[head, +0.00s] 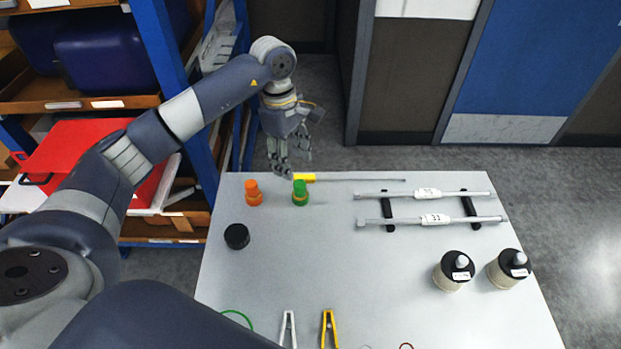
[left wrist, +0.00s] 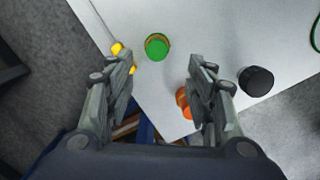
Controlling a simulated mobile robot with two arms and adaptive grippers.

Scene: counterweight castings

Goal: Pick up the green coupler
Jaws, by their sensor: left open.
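The green coupler (head: 300,193) stands on the white table near its far left edge. In the left wrist view the green coupler (left wrist: 157,46) shows from above, beyond the gap between the fingers and not between them. My left gripper (head: 290,165) is open and empty above the table's far edge, just behind the couplers. Its two fingers (left wrist: 162,75) are spread wide in the left wrist view. An orange coupler (head: 253,192) stands left of the green one and is partly hidden by the right-hand finger in the left wrist view (left wrist: 183,103). My right gripper does not show.
A yellow-handled screwdriver (head: 305,177) lies just behind the green coupler. A black cap (head: 237,236) is in front of the orange coupler. Two bars on black supports (head: 425,194) and two black-topped weights (head: 454,271) are to the right. The table's middle is clear.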

